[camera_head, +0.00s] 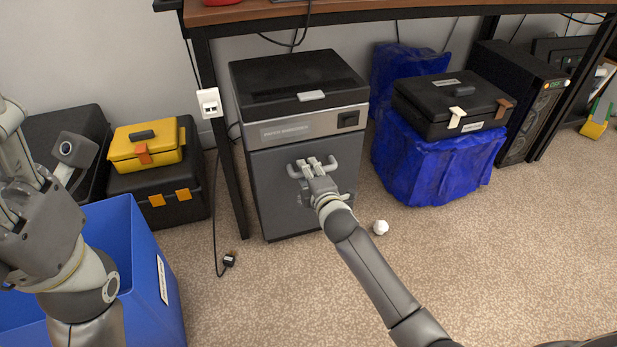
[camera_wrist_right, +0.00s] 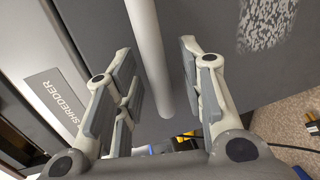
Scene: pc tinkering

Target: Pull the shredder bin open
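The shredder (camera_head: 275,133) is a grey box with a black top, standing on the carpet under the desk. Its dark grey bin front (camera_head: 278,200) looks flush with the body. A light bar handle (camera_head: 331,163) crosses the upper bin front. My right gripper (camera_head: 312,166) is at the handle. In the right wrist view, the handle bar (camera_wrist_right: 150,60) runs between the open fingers of my right gripper (camera_wrist_right: 158,90), with gaps visible beside it. My left gripper (camera_head: 20,205) is at the left edge, well away from the shredder; its fingers are partly cut off.
A blue open bin (camera_head: 150,265) stands at front left. Black cases and a yellow toolbox (camera_head: 145,150) are left of the shredder. A blue-draped box (camera_head: 440,165) bearing a black case stands right. A white crumpled ball (camera_head: 380,227) lies on otherwise clear carpet before the shredder.

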